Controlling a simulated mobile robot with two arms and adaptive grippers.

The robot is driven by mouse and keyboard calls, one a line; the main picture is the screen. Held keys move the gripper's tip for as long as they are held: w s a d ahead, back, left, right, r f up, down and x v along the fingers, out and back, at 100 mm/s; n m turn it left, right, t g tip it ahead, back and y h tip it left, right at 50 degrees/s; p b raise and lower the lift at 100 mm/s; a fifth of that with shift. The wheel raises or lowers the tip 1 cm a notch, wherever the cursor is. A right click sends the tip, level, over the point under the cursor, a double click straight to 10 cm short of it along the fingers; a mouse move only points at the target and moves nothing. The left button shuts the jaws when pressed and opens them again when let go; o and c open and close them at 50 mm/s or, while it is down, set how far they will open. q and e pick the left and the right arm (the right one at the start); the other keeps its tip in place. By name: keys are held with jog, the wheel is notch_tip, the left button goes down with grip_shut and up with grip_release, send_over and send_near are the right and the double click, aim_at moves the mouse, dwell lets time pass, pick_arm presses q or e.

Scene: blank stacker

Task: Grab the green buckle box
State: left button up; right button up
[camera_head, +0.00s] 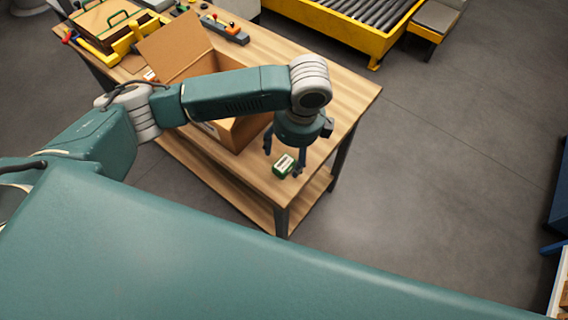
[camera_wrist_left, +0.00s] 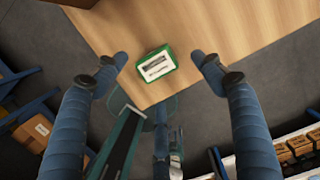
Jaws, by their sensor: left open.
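The green buckle box (camera_head: 283,166) is a small green case with a white label, lying on the wooden table near its front corner. It also shows in the left wrist view (camera_wrist_left: 156,64), between and just beyond the fingertips. My left gripper (camera_head: 284,160) is open and points down over the box, with a finger on either side of it. In the left wrist view my left gripper (camera_wrist_left: 159,56) holds nothing. The fingers appear apart from the box; the exact height above it is hard to tell. My right gripper is not in view.
An open cardboard box (camera_head: 190,58) stands on the wooden table (camera_head: 345,91), behind my left arm. A control box (camera_head: 225,29) and a yellow-framed case (camera_head: 103,22) are farther back. A yellow roller conveyor (camera_head: 352,31) stands behind the table. Floor right of the table is clear.

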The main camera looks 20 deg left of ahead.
aim_at(284, 163)
pick_arm(q)
jog(key=f, duration=0.2)
jog(key=a+f+p, duration=0.1)
jog(key=f, duration=0.2)
jog(key=shift+s, duration=0.1)
jog(key=c, duration=1.5)
